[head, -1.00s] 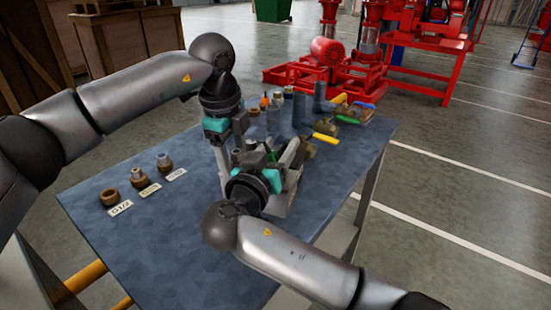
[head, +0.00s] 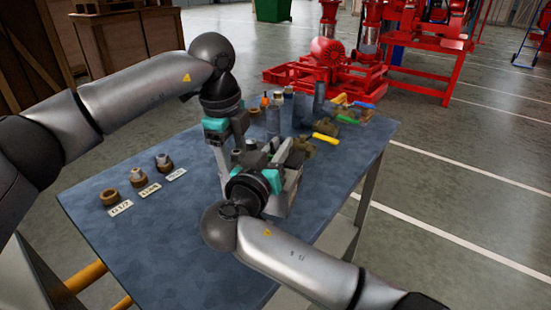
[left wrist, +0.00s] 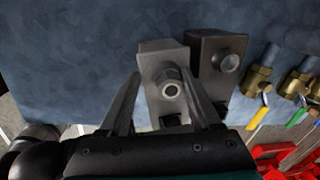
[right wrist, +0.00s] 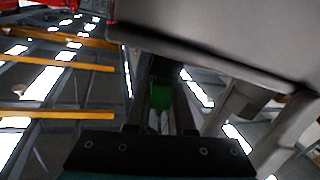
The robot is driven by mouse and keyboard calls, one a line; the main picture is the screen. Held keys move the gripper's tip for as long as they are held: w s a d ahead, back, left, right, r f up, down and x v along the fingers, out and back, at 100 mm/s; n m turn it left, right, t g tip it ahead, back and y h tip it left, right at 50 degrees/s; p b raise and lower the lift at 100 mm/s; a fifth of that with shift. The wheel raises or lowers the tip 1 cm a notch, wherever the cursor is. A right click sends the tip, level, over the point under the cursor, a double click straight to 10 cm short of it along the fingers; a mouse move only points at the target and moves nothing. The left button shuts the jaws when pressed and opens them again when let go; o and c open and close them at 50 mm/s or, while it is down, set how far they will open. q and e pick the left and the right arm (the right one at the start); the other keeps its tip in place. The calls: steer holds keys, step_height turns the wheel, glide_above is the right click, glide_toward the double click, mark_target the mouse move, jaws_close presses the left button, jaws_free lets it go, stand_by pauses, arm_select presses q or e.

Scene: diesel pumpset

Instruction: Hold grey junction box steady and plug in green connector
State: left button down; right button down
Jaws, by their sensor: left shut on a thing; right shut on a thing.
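The grey junction box (left wrist: 157,62), a light grey block with a round fitting on its face, sits between the fingers of my left gripper (left wrist: 160,78) in the left wrist view. The left fingers are shut on it. In the right wrist view the green connector (right wrist: 161,94) is between the fingers of my right gripper (right wrist: 163,72), which is shut on it. In the head view both grippers are close together over the table, and the arms largely hide the box and connector. I cannot tell whether the connector touches the box.
A darker grey block (left wrist: 209,82) with a round port stands beside the junction box. Several brass valves with coloured handles lie at the table's right, including a yellow handle (head: 325,139). Fittings with labels (head: 121,209) stand at the left. The front of the blue table (head: 185,265) is clear.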

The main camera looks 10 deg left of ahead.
arm_select(q)
steer(key=shift+s+f, duration=0.1)
steer(key=shift+f, duration=0.2)
stand_by(0.4)
arm_select(e)
step_height(320, 180, up, 9)
steer(key=shift+s+d+f+m, duration=0.15)
steer(key=shift+f+m, duration=0.45)
steer(key=shift+f, duration=1.1)
steer(key=shift+d+f+m, duration=0.2)
steer(key=shift+f+m, duration=0.4)
steer(key=shift+f, duration=1.1)
steer(key=shift+f, duration=1.6)
steer(key=c, duration=0.7)
jaws_free()
steer(key=shift+r, duration=0.1)
